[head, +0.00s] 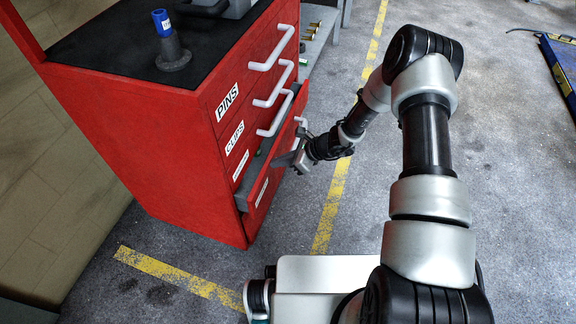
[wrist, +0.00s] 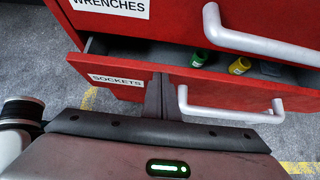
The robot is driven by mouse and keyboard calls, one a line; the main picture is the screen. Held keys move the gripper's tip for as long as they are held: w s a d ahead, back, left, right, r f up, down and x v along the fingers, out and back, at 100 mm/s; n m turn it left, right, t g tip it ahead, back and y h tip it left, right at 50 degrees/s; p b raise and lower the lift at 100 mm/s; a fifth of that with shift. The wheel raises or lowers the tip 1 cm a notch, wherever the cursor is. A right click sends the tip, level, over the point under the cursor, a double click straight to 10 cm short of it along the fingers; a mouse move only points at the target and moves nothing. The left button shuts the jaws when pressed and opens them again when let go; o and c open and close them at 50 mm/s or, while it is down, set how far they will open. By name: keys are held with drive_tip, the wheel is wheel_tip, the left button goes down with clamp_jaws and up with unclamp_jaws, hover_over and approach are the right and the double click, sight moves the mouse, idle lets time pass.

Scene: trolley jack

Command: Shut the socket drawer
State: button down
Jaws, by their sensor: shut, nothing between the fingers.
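The socket drawer (wrist: 115,88) stands partly pulled out below the wrench drawer (wrist: 150,25) in the wrist view. Its red front carries a white SOCKETS label and a pale handle (wrist: 225,112). Inside, a green piece (wrist: 199,58) and a yellow piece (wrist: 239,66) show. The drawer front also shows low on the red cabinet in the head view (head: 258,196). My gripper (wrist: 160,88) is shut and empty, with its fingertips at the drawer front between label and handle. I cannot tell whether they touch it. In the head view my gripper (head: 296,160) is partly blurred against the drawer.
The red cabinet (head: 150,130) has other drawers above, labelled PINS and CLIPS, with pale handles. A blue-topped grey piece (head: 172,50) stands on its black top. A grey bench (head: 322,30) is behind. The floor right of the cabinet is open, with yellow lines.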

drive_tip(key=shift+w+a, duration=0.2)
drive_tip(key=shift+a, duration=0.5)
